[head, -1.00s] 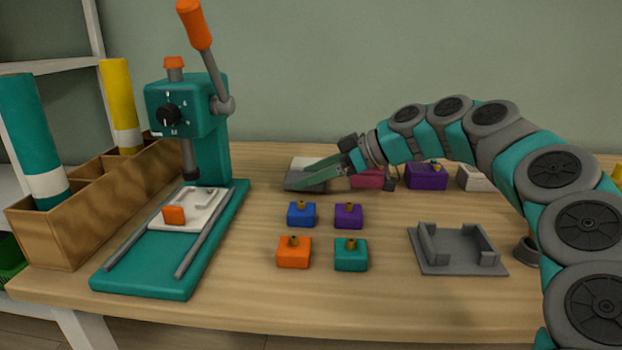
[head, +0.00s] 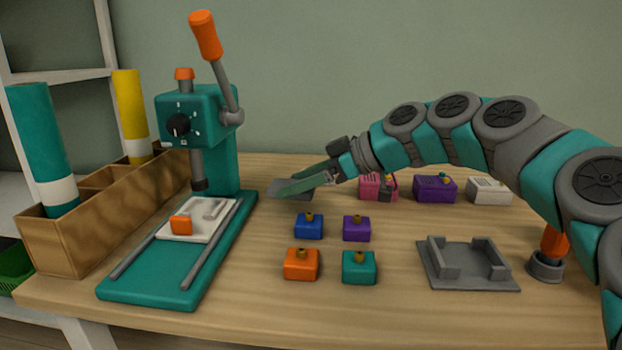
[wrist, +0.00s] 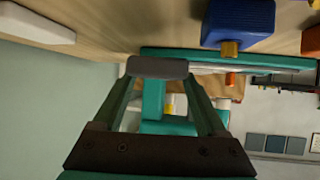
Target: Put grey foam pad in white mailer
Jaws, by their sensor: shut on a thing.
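The grey foam pad (head: 287,186) is a thin flat piece at the back of the table in the head view. My gripper (head: 299,181) is shut on it, its green fingers reaching left. In the wrist view the pad (wrist: 158,67) spans the fingertips of my gripper (wrist: 160,82), seen nearly edge-on. How high it is above the table is hard to tell. A white rounded slab (wrist: 38,22), which may be the white mailer, lies on the table at the top left of the wrist view, apart from the pad. I cannot make it out in the head view.
A teal press (head: 197,130) stands left, beside a wooden organizer (head: 100,215). Blue (head: 308,226), purple (head: 356,228), orange (head: 301,264) and teal (head: 358,267) blocks stand mid-table. A grey fixture (head: 467,263) is front right. Pink (head: 375,188), purple (head: 434,189) and white (head: 489,191) boxes line the back.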

